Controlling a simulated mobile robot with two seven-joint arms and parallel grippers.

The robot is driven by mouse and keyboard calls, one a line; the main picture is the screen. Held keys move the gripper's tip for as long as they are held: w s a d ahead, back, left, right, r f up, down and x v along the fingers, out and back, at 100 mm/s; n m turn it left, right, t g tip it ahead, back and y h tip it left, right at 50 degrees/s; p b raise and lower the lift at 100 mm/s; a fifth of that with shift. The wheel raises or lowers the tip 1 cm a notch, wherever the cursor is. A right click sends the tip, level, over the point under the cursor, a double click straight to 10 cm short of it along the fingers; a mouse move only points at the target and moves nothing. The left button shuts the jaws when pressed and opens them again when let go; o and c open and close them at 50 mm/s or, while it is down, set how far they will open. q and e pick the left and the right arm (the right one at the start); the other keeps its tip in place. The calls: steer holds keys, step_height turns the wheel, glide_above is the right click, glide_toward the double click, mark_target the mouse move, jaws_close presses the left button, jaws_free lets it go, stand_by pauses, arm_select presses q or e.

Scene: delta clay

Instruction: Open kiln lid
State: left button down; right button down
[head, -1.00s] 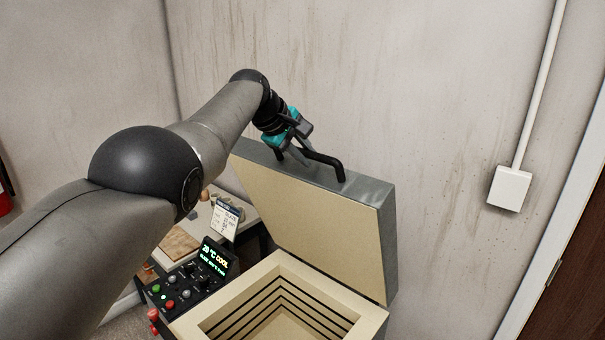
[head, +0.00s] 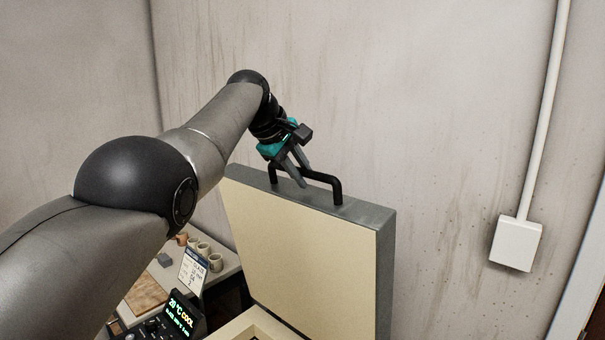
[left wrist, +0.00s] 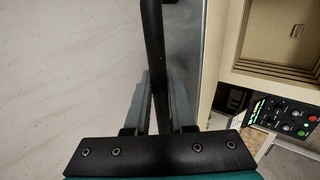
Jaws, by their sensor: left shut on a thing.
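The kiln lid (head: 300,240) stands raised, close to upright, with its cream inner face toward me and its grey metal edge on top. Its black bar handle (head: 322,177) is on that top edge. My left gripper (head: 299,174) is shut on the handle. In the left wrist view the handle (left wrist: 153,50) runs between the fingers (left wrist: 158,100). The kiln body (head: 258,326) shows only as a strip of cream rim at the bottom of the head view; its chamber (left wrist: 285,35) shows more in the left wrist view. My right gripper is not in view.
The kiln's control panel (head: 180,316) reads COOL, left of the lid. Behind it, a table holds several cups (head: 203,249), a card (head: 192,270) and a board (head: 146,293). A bare wall stands close behind the lid, with a white box (head: 515,243) and conduit at right.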

arm_select(q)
steer(key=shift+d+r, duration=0.1)
steer(key=shift+d, duration=0.1)
steer(key=c, duration=0.9)
jaws_free()
steer(key=shift+s, duration=0.1)
steer(key=shift+o, duration=0.7)
steer(key=shift+a, duration=0.1)
